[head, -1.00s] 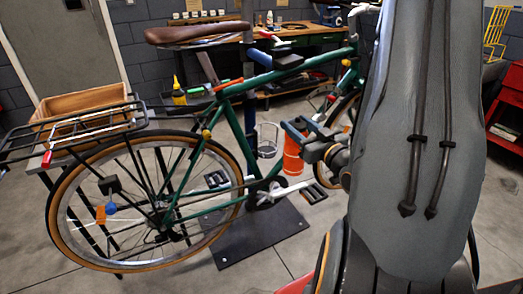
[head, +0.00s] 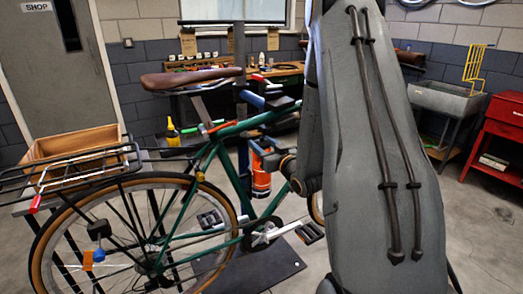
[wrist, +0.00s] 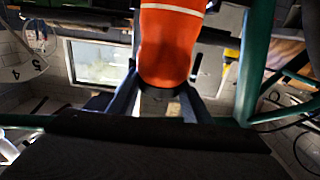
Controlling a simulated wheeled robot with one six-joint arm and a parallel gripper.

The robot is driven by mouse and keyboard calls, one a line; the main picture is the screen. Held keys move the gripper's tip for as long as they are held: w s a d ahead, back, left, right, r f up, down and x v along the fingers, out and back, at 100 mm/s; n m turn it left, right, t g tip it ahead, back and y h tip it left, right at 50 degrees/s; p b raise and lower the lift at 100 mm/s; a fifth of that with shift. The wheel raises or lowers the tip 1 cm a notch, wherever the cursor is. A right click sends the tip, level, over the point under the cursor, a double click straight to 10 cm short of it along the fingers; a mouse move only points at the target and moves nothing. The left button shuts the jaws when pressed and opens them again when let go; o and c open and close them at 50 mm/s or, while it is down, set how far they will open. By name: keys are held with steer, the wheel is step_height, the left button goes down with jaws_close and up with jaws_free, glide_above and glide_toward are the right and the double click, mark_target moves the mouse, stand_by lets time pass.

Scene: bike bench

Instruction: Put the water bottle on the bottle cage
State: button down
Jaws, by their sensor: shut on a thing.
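The orange water bottle (head: 261,181) shows inside the green bike frame's open triangle in the head view. It looks about upright. In the wrist view the orange bottle (wrist: 168,45), with a white band, fills the top middle between the fingers. My gripper (head: 264,151) is shut on the bottle, with its blue-grey fingers (wrist: 160,97) on either side of it. The green bike frame (head: 229,172) stands close to the bottle on the left. I cannot make out the bottle cage clearly now, nor whether the bottle touches it.
A green tube (wrist: 256,62) rises close right of the bottle in the wrist view. A brown saddle (head: 190,78), rear rack (head: 95,170) and wooden crate (head: 75,143) are at left. A workbench stands behind. A red cabinet (head: 495,135) stands right, with open floor before it.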

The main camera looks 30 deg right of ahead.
steer(key=shift+w, duration=0.65)
steer(key=shift+f+p, duration=0.45)
steer(key=shift+f, duration=1.3)
steer(key=shift+f, duration=0.15)
steer(key=c, duration=0.9)
jaws_free()
steer(key=shift+c, duration=0.2)
